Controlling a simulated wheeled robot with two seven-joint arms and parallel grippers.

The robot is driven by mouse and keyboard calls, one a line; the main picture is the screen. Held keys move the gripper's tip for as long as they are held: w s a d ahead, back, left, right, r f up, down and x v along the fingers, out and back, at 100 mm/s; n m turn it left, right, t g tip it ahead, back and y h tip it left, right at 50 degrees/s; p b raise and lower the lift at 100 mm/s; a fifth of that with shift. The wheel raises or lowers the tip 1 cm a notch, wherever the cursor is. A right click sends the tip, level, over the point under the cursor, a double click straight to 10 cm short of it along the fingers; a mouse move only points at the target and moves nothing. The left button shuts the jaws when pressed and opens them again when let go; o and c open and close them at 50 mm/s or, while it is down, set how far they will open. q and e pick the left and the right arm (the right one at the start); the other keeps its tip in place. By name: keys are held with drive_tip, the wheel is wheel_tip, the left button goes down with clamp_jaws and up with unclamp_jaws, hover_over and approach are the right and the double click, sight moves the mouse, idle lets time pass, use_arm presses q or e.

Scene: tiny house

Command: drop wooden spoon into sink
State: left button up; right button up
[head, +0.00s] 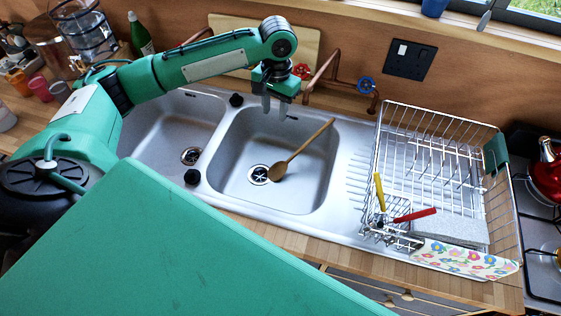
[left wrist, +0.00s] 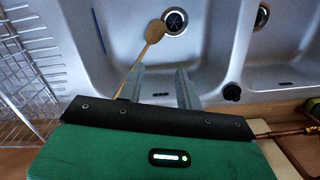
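The wooden spoon (head: 302,151) is in the right sink basin (head: 230,180). Its bowl end rests beside the drain and its handle slants up to the back right rim. My left gripper (head: 275,110) is above the back part of that basin, left of the handle's upper end, with its two fingers apart and nothing between them. In the left wrist view, the spoon (left wrist: 152,38) passes beside the left-hand finger of the open gripper (left wrist: 160,84), and part of its handle is hidden there. My right gripper is not in view.
A wire dish rack (head: 440,150) with red- and yellow-handled utensils stands right of the sink. Copper pipes (head: 322,78) with valve knobs and a wooden board (head: 300,42) are behind it. A green bottle (head: 140,35) stands back left. A red kettle (head: 546,175) is far right.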

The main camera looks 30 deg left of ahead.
use_arm(q)
drive_tip(key=r, duration=0.6)
drive_tip(key=shift+w+b, duration=0.2)
drive_tip(key=shift+b, duration=0.1)
drive_tip(key=shift+s+f, duration=0.1)
drive_tip(key=shift+f, duration=0.05)
